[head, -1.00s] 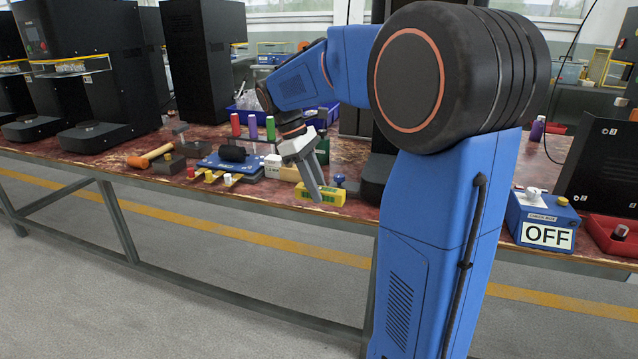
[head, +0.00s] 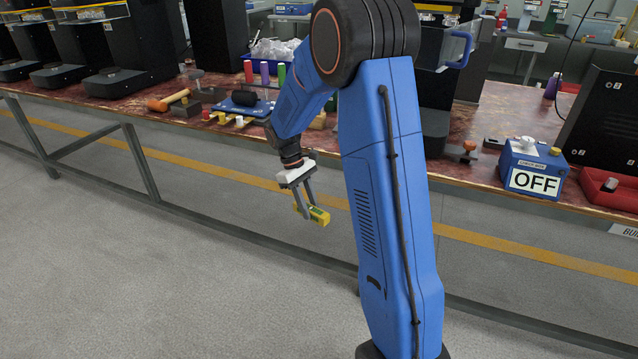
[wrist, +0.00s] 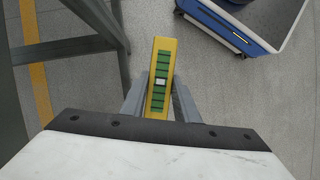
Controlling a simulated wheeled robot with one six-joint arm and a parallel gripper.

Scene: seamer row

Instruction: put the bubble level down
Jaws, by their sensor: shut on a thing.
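The bubble level is a yellow bar with green markings (head: 318,216), held in my gripper (head: 310,210). In the head view it hangs in front of the bench's front edge, below the bench top and over the floor. In the wrist view the level (wrist: 161,75) lies between the two fingers (wrist: 160,100), which close on its sides. Its green strips and a small pale window face the camera. The bench top (head: 470,135) is a worn reddish surface behind and above the gripper.
A blue box marked OFF (head: 538,168) and a red tray (head: 610,190) stand on the bench at right. The wrist view shows a blue-edged cart (wrist: 235,25) on the floor.

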